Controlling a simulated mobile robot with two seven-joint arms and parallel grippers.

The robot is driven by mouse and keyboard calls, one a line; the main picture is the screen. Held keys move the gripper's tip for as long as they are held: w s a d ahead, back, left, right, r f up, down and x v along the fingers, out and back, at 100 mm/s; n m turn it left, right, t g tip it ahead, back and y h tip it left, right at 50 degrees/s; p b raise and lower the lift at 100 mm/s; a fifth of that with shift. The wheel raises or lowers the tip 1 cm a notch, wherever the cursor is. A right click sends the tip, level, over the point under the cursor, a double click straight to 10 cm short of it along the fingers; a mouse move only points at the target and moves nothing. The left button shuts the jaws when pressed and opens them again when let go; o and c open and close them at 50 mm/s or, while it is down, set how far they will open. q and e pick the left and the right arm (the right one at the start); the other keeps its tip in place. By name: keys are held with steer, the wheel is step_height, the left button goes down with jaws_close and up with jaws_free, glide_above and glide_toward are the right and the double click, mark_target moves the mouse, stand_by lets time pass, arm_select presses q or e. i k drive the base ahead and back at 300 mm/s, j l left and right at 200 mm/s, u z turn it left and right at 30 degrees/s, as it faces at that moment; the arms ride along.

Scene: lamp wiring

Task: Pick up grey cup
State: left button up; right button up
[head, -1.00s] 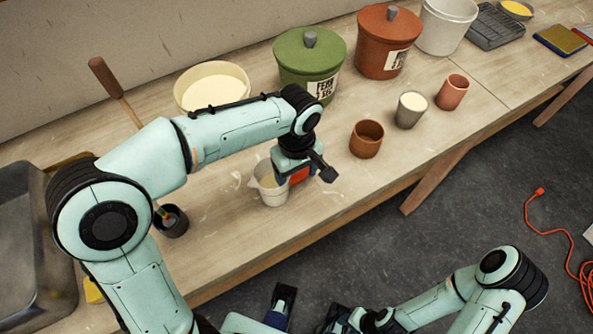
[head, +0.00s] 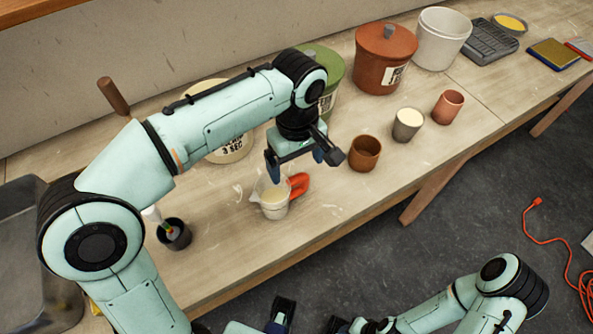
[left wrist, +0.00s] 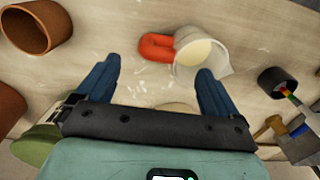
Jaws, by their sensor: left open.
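The grey cup (head: 407,124) stands upright on the bench in the head view, with pale cream content. It is between a brown cup (head: 365,153) and a pinkish terracotta cup (head: 448,106). My left gripper (head: 295,164) is open and empty, left of the grey cup and apart from it. It hangs above a white measuring jug (head: 274,200) with a red handle (head: 299,186). In the left wrist view the jug (left wrist: 200,55) shows beyond the open fingers (left wrist: 160,70), and the brown cup (left wrist: 36,27) is at upper left. The grey cup is not seen there.
A green-lidded canister (head: 330,72) partly hidden behind my arm, a terracotta canister (head: 385,60) and a white bucket (head: 442,38) stand along the back. A small dark pot (head: 174,234) is at left. The bench front near the cups is clear.

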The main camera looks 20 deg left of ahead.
mark_target(409, 120)
steer(key=k, duration=1)
